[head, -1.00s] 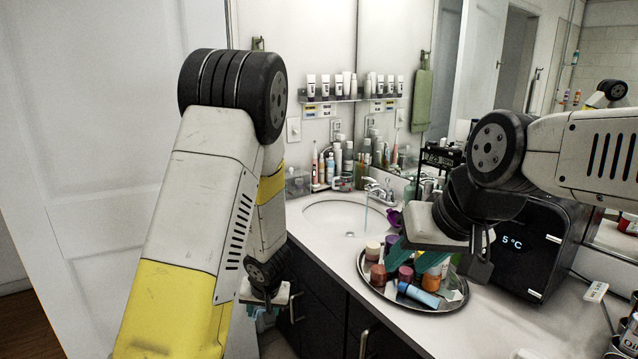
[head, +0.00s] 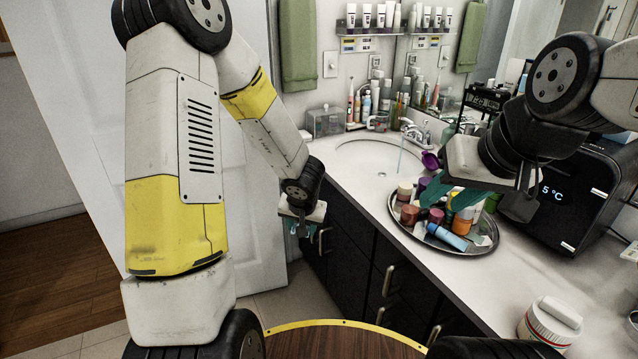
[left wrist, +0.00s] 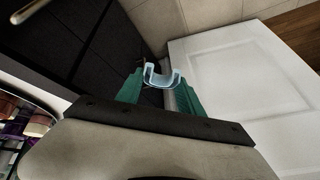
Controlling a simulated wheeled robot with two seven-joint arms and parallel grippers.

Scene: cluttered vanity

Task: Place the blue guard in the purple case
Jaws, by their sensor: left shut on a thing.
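The blue guard (left wrist: 162,76) is a pale blue, clear U-shaped piece between the teal fingertips of my left gripper (left wrist: 160,84), which is shut on it. In the head view my left gripper (head: 299,229) hangs in front of the dark cabinet, left of the counter, and the guard is too small to make out there. A purple object (head: 430,160), which may be the purple case, sits behind the round tray near the sink. My right gripper (head: 445,190) is over the tray with its teal fingers apart; the purple object is behind it.
The round metal tray (head: 398,232) holds several bottles and a blue tube (head: 447,237). A sink (head: 378,160) with running water lies behind it. A black box with a display (head: 570,200) stands at right. A white jar (head: 550,322) stands at the front. The counter between is clear.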

